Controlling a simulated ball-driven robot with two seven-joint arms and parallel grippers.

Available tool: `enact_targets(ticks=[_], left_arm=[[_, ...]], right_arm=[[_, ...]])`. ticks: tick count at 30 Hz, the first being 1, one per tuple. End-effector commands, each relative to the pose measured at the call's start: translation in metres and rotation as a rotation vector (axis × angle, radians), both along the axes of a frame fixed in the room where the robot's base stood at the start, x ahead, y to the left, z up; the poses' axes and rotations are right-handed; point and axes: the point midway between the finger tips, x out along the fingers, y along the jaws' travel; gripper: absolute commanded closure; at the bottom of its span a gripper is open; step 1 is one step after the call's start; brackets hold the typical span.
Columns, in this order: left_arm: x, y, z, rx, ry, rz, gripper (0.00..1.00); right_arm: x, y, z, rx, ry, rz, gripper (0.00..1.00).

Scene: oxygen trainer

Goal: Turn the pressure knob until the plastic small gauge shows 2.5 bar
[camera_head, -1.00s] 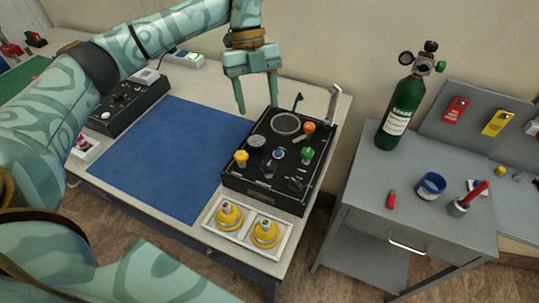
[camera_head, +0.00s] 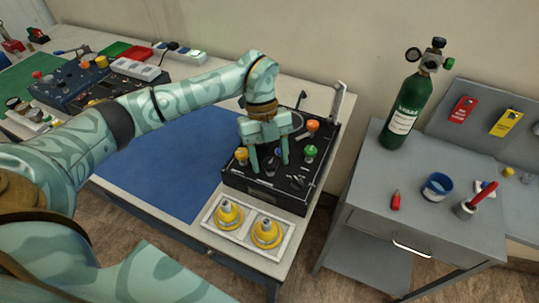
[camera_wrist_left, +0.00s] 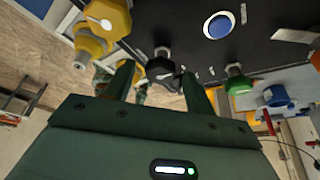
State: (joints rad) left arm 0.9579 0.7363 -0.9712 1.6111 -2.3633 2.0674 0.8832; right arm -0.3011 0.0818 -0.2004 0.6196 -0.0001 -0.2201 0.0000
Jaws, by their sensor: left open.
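The black trainer panel (camera_head: 245,184) stands on the bench. My left gripper (camera_head: 270,166) is over its front middle, pointing down, with its fingers open. In the left wrist view a black knob (camera_wrist_left: 160,68) shows between and just past the open fingertips (camera_wrist_left: 157,80); I cannot tell whether they touch it. No label shows that it is the pressure knob. The small gauge on the panel is hidden behind my gripper in the head view, so no pressure reading is visible. My right gripper is not in view.
A yellow knob (camera_head: 241,155), an orange knob (camera_head: 313,125) and a green knob (camera_head: 310,151) stand close around the gripper. A white tray (camera_head: 247,243) with two yellow fittings lies in front. The blue mat (camera_head: 165,160) is clear. A green cylinder (camera_head: 405,112) stands on the right cabinet.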

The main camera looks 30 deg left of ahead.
Motion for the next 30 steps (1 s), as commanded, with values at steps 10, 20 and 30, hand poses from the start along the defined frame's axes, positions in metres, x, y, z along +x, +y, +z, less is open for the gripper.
enact_targets(ticks=[10,20,30], left_arm=[[0.000,0.000,0.000,0.000,0.000,-0.001,0.90],[0.001,0.000,0.003,0.001,0.000,-0.076,0.89],[0.003,-0.001,0.005,0.003,-0.003,-0.335,0.89]], right_arm=[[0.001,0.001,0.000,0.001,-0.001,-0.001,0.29],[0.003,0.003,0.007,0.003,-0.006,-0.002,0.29],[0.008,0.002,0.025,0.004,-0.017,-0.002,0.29]])
